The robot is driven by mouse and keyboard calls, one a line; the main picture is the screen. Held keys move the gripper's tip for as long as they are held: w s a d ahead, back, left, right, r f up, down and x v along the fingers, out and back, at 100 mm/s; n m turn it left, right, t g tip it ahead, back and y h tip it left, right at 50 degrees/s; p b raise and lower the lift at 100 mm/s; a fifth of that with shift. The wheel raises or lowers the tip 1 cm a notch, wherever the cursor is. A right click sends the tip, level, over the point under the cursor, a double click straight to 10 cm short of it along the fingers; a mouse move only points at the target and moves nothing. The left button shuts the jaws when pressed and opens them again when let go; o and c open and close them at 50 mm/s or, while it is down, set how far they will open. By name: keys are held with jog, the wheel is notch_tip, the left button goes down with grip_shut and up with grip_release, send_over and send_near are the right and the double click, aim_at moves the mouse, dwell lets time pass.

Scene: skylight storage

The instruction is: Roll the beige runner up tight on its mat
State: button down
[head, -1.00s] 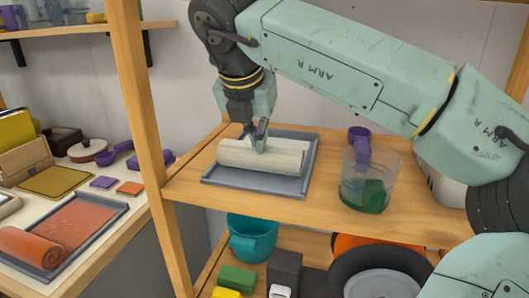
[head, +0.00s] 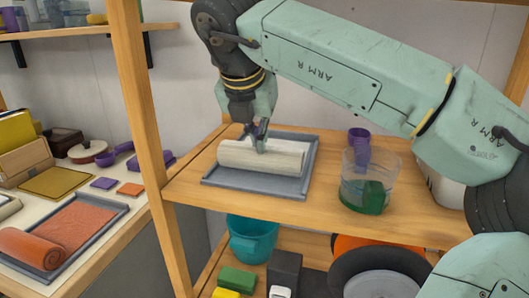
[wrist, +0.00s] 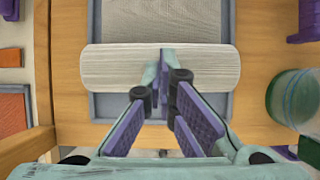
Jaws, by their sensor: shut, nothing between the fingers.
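The beige runner (head: 283,162) is a rolled cylinder lying across the grey mat (head: 256,186) on the wooden shelf.
A wooden post (head: 140,130) rises at the shelf's left. On the left table lies a tray (head: 112,222) with an orange-red roll (head: 32,248).

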jog(key=shift+w+d+f, duration=0.1)
jog(key=shift+w+d, duration=0.15)
jog(key=shift+w, duration=0.4)
jog(key=shift+w+d+f, duration=0.15)
jog(key=shift+w+d, duration=0.05)
jog(key=shift+w, duration=0.4)
jog(key=shift+w+d+f, duration=0.1)
jog(key=shift+w+d, duration=0.15)
jog(key=shift+w, duration=0.4)
dwell(3.7)
jog(key=shift+r+p, duration=0.15)
jog(key=shift+p, duration=0.25)
jog(key=shift+w+r+p, duration=0.25)
jog(key=shift+r+p, duration=0.2)
jog(key=shift+s+r, duration=0.1)
jog(key=shift+s, duration=0.05)
jog(key=shift+s+a+r, duration=0.15)
jog(key=shift+s+a, duration=0.05)
jog(key=shift+s, duration=0.25)
jog(key=shift+s+a+r, duration=0.1)
jog(key=shift+s+a, duration=0.05)
jog(key=shift+s, duration=0.3)
jog(key=shift+f+b, duration=0.55)
jog(key=shift+b, duration=0.1)
